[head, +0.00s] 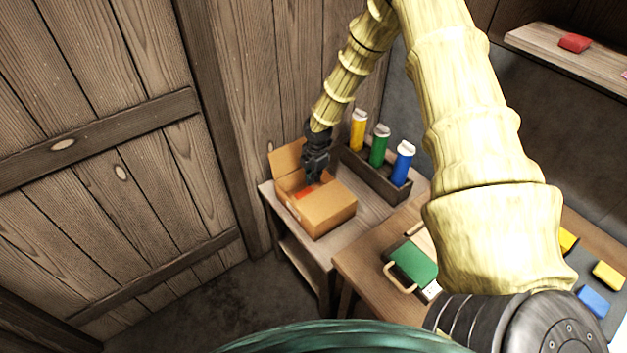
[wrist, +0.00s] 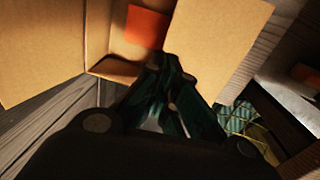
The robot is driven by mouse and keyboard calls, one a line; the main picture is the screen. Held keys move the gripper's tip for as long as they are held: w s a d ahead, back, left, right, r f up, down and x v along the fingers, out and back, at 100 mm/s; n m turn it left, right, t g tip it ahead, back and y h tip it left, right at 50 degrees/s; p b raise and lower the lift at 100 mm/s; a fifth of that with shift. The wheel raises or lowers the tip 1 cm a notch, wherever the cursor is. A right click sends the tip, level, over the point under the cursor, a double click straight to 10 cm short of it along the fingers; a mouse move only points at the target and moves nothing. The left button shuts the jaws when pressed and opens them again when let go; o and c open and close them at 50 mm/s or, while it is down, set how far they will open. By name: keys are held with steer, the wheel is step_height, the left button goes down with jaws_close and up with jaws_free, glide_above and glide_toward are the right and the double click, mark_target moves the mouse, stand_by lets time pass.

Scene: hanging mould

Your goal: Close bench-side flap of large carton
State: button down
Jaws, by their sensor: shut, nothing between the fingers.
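The large carton (head: 318,213) is a brown cardboard box on a small wooden side table in the head view. One flap (head: 287,158) stands up at its back left. A red-orange patch (head: 304,192) shows at its opening. My gripper (head: 316,180) is shut and empty, pointing down at the carton's top beside the opening. In the wrist view the shut fingers (wrist: 165,75) lie between the carton's opening and a broad cardboard panel (wrist: 218,40) on the right. Another panel (wrist: 40,45) shows at the left. I cannot tell whether the fingers touch cardboard.
A dark tray (head: 378,178) with yellow (head: 358,130), green (head: 379,146) and blue (head: 402,163) bottles stands right behind the carton. A workbench (head: 362,256) with a green-topped item (head: 413,262) is nearer. A plank wall (head: 110,130) lies left.

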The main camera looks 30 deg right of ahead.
step_height(320, 180, up, 9)
steer(key=b, duration=0.2)
stand_by(0.5)
